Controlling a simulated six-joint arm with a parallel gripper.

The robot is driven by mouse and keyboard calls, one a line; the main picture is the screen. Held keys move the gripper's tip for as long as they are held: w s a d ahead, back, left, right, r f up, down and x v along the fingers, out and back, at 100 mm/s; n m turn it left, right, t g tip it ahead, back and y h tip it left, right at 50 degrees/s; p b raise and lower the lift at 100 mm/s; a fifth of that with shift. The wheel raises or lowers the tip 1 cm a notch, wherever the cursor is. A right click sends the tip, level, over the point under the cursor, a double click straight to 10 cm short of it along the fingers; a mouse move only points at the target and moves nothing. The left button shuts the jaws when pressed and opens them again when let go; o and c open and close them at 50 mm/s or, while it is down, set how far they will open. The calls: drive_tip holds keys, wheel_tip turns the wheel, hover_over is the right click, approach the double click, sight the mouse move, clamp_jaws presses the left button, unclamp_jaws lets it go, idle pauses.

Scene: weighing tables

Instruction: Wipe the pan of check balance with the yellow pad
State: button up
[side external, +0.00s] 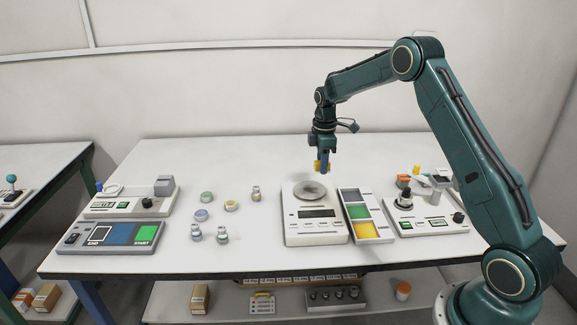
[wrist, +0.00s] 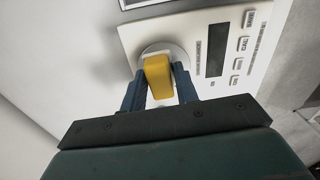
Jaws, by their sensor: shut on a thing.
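The yellow pad (side external: 317,166) is held between the fingers of my gripper (side external: 323,168), which is shut on it. The pad also shows in the wrist view (wrist: 158,78), between both dark fingers. A white balance (side external: 316,229) with a dark display and a round grey metal pan (side external: 310,191) stands mid-table. My gripper hangs above the pan's back right part, with a gap visible between pad and pan. In the wrist view the pad and fingers hide much of the pan (wrist: 150,50).
A tray (side external: 385,238) with coloured compartments stands right beside the balance. A smaller instrument (side external: 430,225) with objects on it is further right. Several small jars and weights (side external: 207,197) stand left. A START/END panel (side external: 112,236) and another instrument (side external: 130,204) are at far left.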

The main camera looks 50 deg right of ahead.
sight(321, 189)
drive_tip(key=shift+f, duration=2)
drive_tip(key=shift+w+a+f, duration=0.25)
drive_tip(key=shift+f, duration=0.45)
drive_tip(key=shift+w+a+f, duration=0.2)
drive_tip(key=shift+a+f, duration=0.05)
drive_tip(key=shift+f, duration=0.4)
drive_tip(key=shift+c, duration=0.3)
drive_tip(key=shift+w+a, duration=2.1)
drive_tip(key=shift+s+d, duration=2.5)
drive_tip(key=shift+d, duration=0.05)
drive_tip(key=shift+s+a, duration=0.15)
drive_tip(key=shift+s, duration=0.1)
drive_tip(key=shift+w+a, duration=2.6)
drive_tip(key=s+d, duration=0.5)
drive_tip(key=shift+d, duration=0.1)
drive_tip(key=shift+r, duration=4.15)
